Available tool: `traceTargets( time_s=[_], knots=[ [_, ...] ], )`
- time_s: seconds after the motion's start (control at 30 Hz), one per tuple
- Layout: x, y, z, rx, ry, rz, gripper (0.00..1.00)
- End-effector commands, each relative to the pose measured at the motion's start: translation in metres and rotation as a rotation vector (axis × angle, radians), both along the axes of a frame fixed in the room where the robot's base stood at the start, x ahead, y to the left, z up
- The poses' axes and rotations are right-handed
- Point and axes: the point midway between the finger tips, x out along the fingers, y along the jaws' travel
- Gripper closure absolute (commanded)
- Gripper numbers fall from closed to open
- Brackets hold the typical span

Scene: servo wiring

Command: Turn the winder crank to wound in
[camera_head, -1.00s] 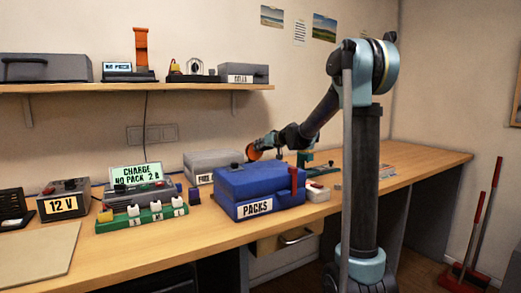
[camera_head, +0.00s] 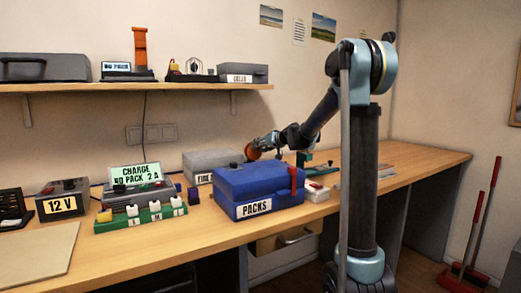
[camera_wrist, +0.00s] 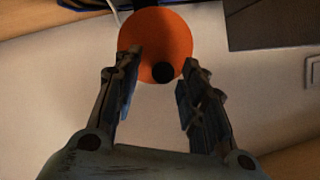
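The winder shows as an orange disc (camera_wrist: 155,38) with a black knob (camera_wrist: 163,72) near its lower edge in the wrist view. In the head view its orange part (camera_head: 252,151) is small, behind the blue box. My gripper (camera_wrist: 161,60) is open, with one finger on each side of the knob and a gap to each. I cannot tell how deep the knob sits between the fingers. In the head view my gripper (camera_head: 266,143) is close beside the orange disc. Any wound-in mark is not visible.
A blue PACKS box (camera_head: 232,187) with a red latch stands in front of the winder. A grey box (camera_head: 205,162) is behind it to the left. A green stand (camera_head: 305,160) and a small white-and-red item (camera_head: 316,191) are to the right. The right bench end is mostly clear.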

Motion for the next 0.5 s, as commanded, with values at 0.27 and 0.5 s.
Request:
traceTargets(
  time_s=[0.27, 0.5],
  knots=[
    [-0.017, -0.017, 0.009, -0.001, -0.001, -0.002, 0.61],
    [-0.043, -0.042, 0.022, 0.0, 0.0, -0.002, 0.61]
  ],
)
